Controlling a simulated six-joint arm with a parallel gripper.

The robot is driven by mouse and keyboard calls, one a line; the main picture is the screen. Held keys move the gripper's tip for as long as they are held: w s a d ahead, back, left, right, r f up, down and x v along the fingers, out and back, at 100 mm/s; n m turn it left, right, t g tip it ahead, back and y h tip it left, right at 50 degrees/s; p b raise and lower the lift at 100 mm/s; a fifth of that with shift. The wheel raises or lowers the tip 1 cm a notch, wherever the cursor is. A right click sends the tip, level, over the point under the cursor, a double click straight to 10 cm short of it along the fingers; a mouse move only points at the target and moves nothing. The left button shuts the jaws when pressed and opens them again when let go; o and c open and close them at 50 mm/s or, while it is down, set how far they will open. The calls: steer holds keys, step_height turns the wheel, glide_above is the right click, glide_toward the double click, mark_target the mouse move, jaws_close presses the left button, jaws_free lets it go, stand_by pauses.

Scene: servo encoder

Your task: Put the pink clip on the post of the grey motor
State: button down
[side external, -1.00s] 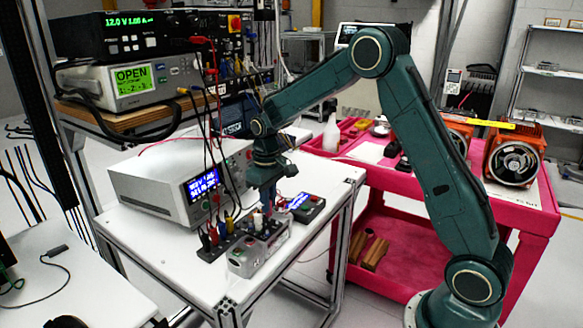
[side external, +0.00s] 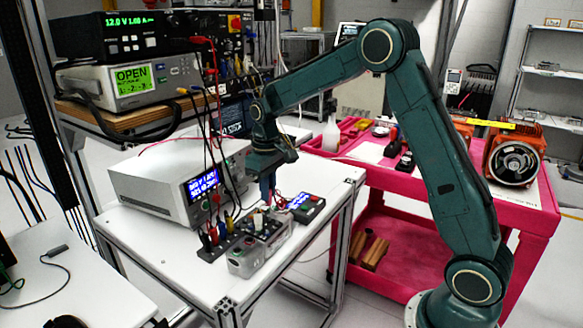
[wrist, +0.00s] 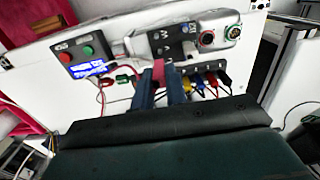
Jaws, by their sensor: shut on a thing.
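The grey motor (side external: 246,262) lies on the white bench, with a dark plate and a pale upright piece (side external: 258,221) on top, which may be the post. In the wrist view the motor (wrist: 216,38) is at the upper middle, beyond the fingers. My gripper (side external: 267,190) points down above the far side of the motor, apart from it. In the wrist view my gripper (wrist: 161,84) is shut on the pink clip (wrist: 158,72), a reddish-pink strip between the blue fingers. The clip is hard to make out in the side view.
A black strip with several coloured plugs (side external: 217,240) and cables stands left of the motor. A small box with a blue display (side external: 303,205) lies to its right. A white instrument (side external: 185,183) stands behind. The bench front (side external: 180,275) is clear.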

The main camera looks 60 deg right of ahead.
steer(key=shift+r, duration=0.1)
stand_by(0.3)
steer(key=s+r, duration=0.2)
steer(key=shift+s+r, duration=0.2)
steer(key=shift+s, duration=0.1)
steer(key=shift+f, duration=0.2)
steer(key=shift+f, duration=3.35)
steer(key=shift+f, duration=0.2)
steer(key=c, duration=1.3)
jaws_free()
steer(key=shift+c, duration=0.2)
steer(key=shift+r, duration=0.1)
